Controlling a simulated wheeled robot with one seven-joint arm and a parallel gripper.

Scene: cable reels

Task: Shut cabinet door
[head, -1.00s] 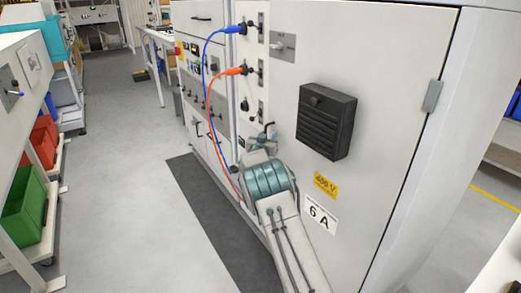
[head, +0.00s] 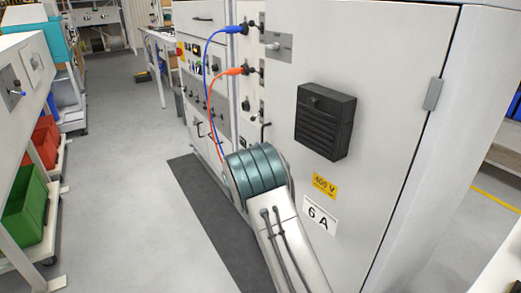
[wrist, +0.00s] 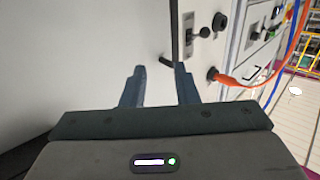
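The cabinet door (head: 385,90) is a tall white panel with a black vent, a yellow 400 V label and a "6 A" label. Its hinge is at the right. Its left edge lies close to the socket panel (head: 250,75); I cannot tell whether a small gap remains. In the wrist view the pale surface at left (wrist: 70,50) appears to be the door. My gripper (wrist: 160,75) has its two fingers apart with nothing between them. A dark bar, perhaps a handle (wrist: 176,35), stands just beyond the fingertips. In the head view my wrist hides the gripper.
A blue cable (head: 209,60) and an orange cable (head: 215,85) hang from plugs left of the door; the orange plug (wrist: 228,80) is near my right finger. A dark mat (head: 215,215) lies before the cabinet. The aisle floor (head: 120,170) is clear. Bins stand at left.

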